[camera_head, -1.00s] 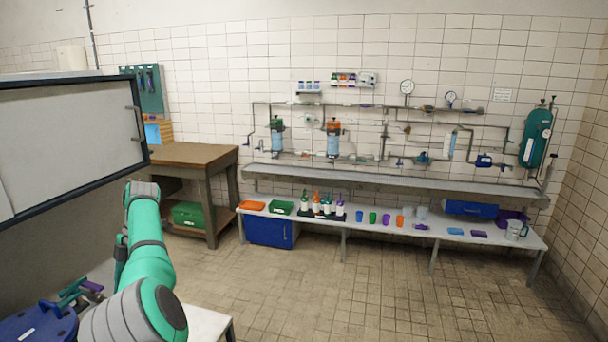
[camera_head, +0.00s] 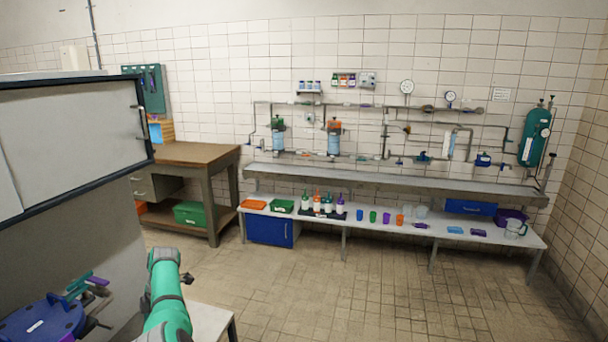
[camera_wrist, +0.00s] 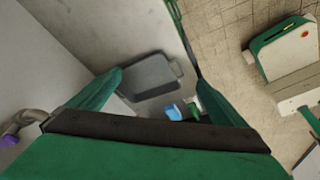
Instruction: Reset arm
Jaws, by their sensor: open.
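My gripper (camera_wrist: 158,80) shows in the wrist view with its two green fingers spread apart and nothing between them. Past the fingers, lower down, are a grey tray (camera_wrist: 150,76), a small blue thing (camera_wrist: 173,112) and a small green thing (camera_wrist: 194,106). I cannot tell what the two small things are. In the head view my teal arm is at the bottom left, and my gripper is out of that picture.
A grey cabinet with a raised door (camera_head: 75,140) stands close on the left. A blue round part (camera_head: 42,322) lies inside it. A wooden workbench (camera_head: 195,154) and a long white bench (camera_head: 385,225) with cups and bottles stand farther back. The tiled floor (camera_head: 350,285) between is clear.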

